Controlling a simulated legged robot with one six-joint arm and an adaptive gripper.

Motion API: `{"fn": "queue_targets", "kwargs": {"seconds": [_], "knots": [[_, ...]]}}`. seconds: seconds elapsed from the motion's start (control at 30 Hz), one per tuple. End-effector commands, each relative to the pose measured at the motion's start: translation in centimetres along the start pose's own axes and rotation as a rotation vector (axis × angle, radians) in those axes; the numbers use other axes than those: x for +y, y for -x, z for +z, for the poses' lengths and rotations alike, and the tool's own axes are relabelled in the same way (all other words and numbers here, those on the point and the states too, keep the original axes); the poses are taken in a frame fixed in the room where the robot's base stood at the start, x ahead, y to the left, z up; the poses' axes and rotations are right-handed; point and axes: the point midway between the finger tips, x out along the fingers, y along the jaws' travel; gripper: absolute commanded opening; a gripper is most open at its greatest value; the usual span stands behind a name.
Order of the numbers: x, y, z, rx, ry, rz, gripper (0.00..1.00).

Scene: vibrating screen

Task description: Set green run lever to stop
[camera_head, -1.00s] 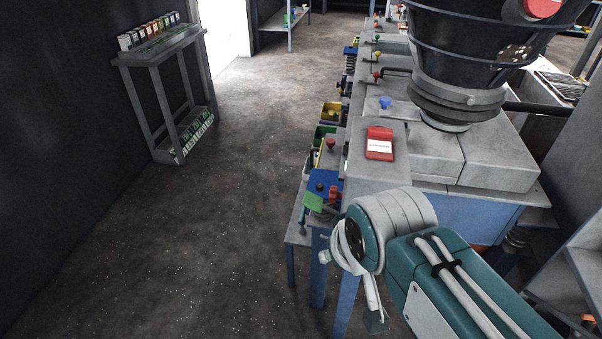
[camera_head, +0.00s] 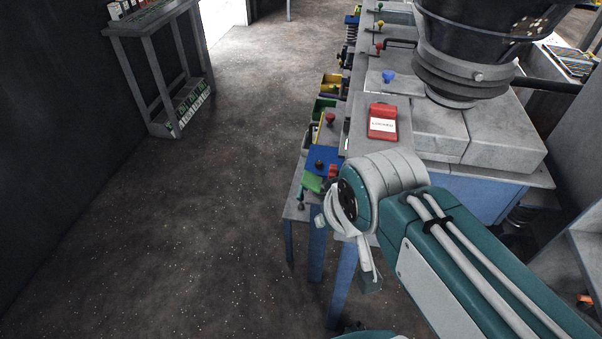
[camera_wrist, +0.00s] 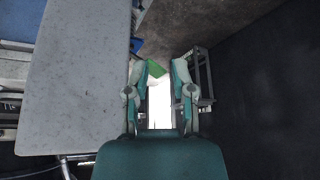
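In the wrist view a green piece (camera_wrist: 156,68) shows beyond and between my fingertips. My gripper (camera_wrist: 158,75) is open, its two fingers apart with nothing between them. In the head view my arm stands just right of the blue panel, and its end is partly hidden behind the wrist.
A red knob (camera_head: 333,171) sits on the blue panel, close to my wrist. A red-and-white box (camera_head: 382,122) lies on the grey machine top. In the wrist view a grey slab (camera_wrist: 75,75) lies close left of my gripper. Open floor (camera_head: 190,240) lies to the left.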

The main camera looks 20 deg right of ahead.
Motion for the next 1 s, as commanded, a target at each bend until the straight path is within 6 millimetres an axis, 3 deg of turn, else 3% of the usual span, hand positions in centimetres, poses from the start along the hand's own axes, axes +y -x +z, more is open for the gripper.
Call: {"fn": "queue_targets", "kwargs": {"seconds": [0.27,1.0], "knots": [[0.1,0.7,-2.1,-0.073,-0.206,0.024,0.0],[0.5,2.3,-11.2,-0.26,-1.208,0.385,0.0]]}}
